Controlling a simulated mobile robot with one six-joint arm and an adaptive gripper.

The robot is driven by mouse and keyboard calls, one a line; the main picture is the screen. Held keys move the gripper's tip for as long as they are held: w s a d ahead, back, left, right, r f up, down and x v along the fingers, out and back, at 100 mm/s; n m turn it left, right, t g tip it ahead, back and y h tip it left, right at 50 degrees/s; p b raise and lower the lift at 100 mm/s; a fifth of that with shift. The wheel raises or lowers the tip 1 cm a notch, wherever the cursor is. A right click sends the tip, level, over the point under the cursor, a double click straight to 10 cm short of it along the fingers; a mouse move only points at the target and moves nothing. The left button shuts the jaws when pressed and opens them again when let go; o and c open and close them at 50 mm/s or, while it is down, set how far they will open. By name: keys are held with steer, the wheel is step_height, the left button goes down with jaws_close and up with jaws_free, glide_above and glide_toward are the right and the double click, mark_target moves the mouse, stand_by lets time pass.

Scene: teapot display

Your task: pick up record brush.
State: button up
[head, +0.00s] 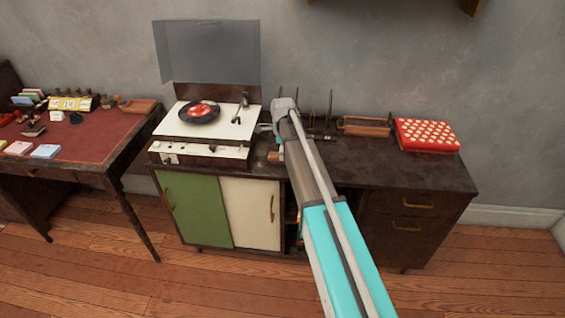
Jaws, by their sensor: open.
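My gripper (267,128) is at the far end of my arm, over the dark cabinet top just right of the record player. It is small in the head view and partly hidden by my wrist; it is open and I see nothing held in it. A small brown block (275,156) lies on the cabinet top below my gripper, beside the record player's right edge. It looks like the record brush, but it is too small to be sure, and my arm covers the surface to its right.
The record player (175,125) has its clear lid (207,50) raised and a record (200,112) on it. A wooden rack (365,127) and a red dotted box (427,135) stand right on the cabinet (400,172). A cluttered desk (100,140) stands left.

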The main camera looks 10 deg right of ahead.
steer(key=shift+f+b, duration=0.95)
steer(key=shift+f, duration=0.25)
steer(key=c, duration=1.2)
steer(key=shift+r, duration=0.2)
steer(key=shift+c, duration=0.2)
step_height(320, 180, up, 3)
steer(key=p, duration=0.3)
steer(key=s+r+p, duration=0.9)
steer(key=s+p, duration=0.1)
steer(key=s, duration=0.4)
steer(key=shift+a+r, duration=0.25)
steer(key=shift+r, duration=0.1)
